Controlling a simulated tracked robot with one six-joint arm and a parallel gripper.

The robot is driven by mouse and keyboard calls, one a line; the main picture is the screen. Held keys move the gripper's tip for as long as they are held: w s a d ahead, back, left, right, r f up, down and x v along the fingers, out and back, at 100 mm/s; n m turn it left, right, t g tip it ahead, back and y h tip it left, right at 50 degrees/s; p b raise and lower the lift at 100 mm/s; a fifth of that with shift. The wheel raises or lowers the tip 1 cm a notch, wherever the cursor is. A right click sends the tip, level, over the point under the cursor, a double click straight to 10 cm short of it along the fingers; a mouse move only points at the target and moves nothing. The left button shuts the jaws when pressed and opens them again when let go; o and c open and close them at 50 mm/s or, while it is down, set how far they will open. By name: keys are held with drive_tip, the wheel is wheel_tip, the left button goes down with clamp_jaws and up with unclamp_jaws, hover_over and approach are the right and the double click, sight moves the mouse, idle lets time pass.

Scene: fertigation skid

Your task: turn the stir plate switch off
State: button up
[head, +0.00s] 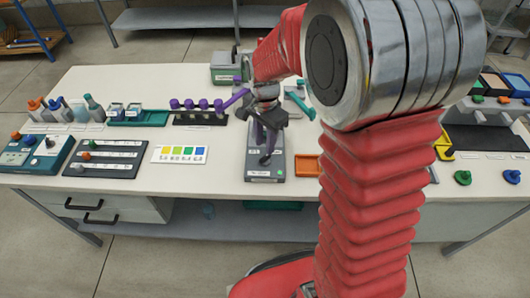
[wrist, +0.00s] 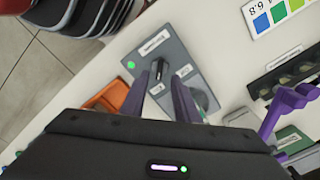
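A grey box-shaped device, which I take to be the stir plate (head: 265,172), stands at the front middle of the bench. My gripper (head: 266,158) is above the device, pointing down. In the wrist view its two dark purple fingers (wrist: 167,73) are apart with a gap between them. The tips are close to the switch; I cannot tell whether they touch it. Part of the panel is hidden behind the fingers.
An orange tray (head: 306,166) lies just right of the device. A colour card (head: 180,154) and a rack with purple handles (head: 201,118) are to the left. A panel with several knobs (head: 104,157) stands further left.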

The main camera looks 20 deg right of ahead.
sight(265, 157)
drive_tip(key=shift+f, duration=2.8)
clamp_jaws()
